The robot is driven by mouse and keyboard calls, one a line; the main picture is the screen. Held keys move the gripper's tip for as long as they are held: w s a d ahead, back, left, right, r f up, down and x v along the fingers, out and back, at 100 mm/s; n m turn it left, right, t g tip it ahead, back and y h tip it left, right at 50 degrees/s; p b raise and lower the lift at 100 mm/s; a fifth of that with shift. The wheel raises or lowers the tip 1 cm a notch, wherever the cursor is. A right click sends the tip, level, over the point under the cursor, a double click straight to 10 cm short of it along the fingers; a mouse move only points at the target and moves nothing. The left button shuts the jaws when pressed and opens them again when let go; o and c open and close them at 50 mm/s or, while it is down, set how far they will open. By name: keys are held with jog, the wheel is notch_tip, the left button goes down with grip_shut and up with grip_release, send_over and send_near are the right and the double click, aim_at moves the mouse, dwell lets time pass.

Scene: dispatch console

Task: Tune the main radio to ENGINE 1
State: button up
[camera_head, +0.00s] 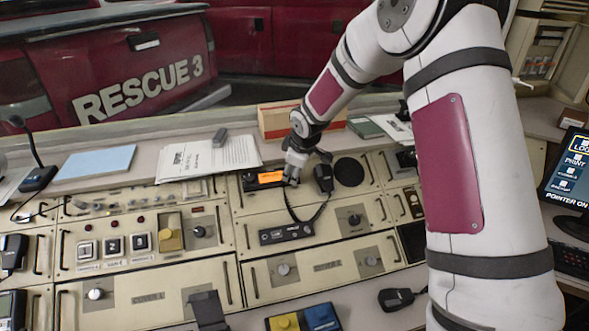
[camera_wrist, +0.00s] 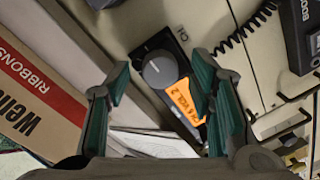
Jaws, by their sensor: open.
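The main radio (camera_head: 268,178) is a black unit with a lit orange display in the upper console panel. The wrist view shows its round grey knob (camera_wrist: 158,70) and orange display (camera_wrist: 173,103). My gripper (camera_head: 293,175) is over the radio's right end. In the wrist view my gripper (camera_wrist: 160,80) is open, its green-padded fingers on either side of the knob with nothing between them touching it visibly. The right finger is close to the display.
A black handset (camera_head: 323,178) with a coiled cord hangs right of the radio, near the gripper. A cardboard box (camera_wrist: 45,85) and papers (camera_head: 208,157) lie behind the radio. A lower black unit (camera_head: 286,233) and several knobs and handles cover the panels.

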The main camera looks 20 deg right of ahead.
jog(key=v, duration=1.1)
jog(key=shift+s+r, duration=0.2)
jog(key=shift+r, duration=0.1)
